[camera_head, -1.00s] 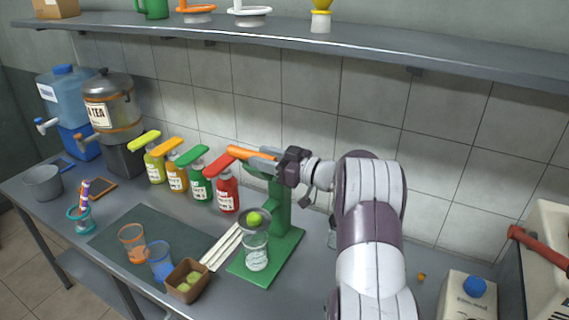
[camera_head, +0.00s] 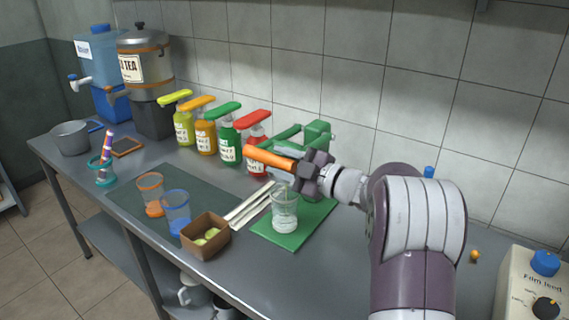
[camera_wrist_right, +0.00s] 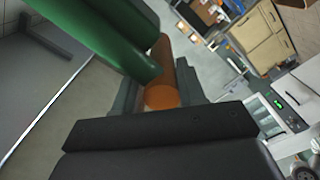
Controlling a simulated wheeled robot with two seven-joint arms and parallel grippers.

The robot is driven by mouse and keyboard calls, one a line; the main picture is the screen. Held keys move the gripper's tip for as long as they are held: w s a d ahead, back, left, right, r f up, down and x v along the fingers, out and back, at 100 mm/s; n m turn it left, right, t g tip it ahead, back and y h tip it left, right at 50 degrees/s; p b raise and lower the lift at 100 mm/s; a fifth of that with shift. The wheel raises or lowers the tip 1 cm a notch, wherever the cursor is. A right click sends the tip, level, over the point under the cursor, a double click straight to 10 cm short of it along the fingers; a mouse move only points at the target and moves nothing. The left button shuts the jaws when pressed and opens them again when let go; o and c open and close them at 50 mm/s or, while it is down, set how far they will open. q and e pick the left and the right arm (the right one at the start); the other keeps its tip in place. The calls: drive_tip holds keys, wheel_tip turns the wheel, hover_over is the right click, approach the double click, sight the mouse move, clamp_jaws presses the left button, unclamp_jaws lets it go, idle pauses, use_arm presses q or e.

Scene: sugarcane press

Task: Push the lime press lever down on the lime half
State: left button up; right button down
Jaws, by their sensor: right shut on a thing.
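The green lime press (camera_head: 312,140) stands on its green base plate (camera_head: 270,236) right of the bottles. Its lever ends in an orange handle (camera_head: 266,157), now low over the front of the press. My right gripper (camera_head: 290,166) is shut on this handle. In the right wrist view the handle (camera_wrist_right: 160,62) lies between the dark fingers, beside the green lever arm (camera_wrist_right: 100,32). A clear glass (camera_head: 284,212) stands upright on the base plate below the handle. The lime half and its cup are hidden behind the handle and gripper. My left gripper is not in view.
Several pump bottles (camera_head: 229,146) stand left of the press. A brown box with green limes (camera_head: 207,238), white straws (camera_head: 249,207), an orange cup (camera_head: 151,194) and a blue cup (camera_head: 176,212) are left of the base. A white dispenser (camera_head: 534,285) is at the right.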

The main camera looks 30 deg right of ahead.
wheel_tip(320, 180, down, 2)
drive_tip(key=shift+a+f+b, duration=0.1)
drive_tip(key=shift+b, duration=0.5)
drive_tip(key=shift+s+f, duration=0.1)
drive_tip(key=shift+f, duration=0.3)
drive_tip(key=c, duration=0.9)
unclamp_jaws()
drive_tip(key=shift+o, duration=0.5)
drive_tip(key=shift+s, duration=0.1)
drive_tip(key=shift+r, duration=0.1)
drive_tip(key=shift+s+d, duration=0.15)
drive_tip(key=shift+d, duration=0.05)
drive_tip(key=v, duration=1.2)
drive_tip(key=shift+r, duration=0.3)
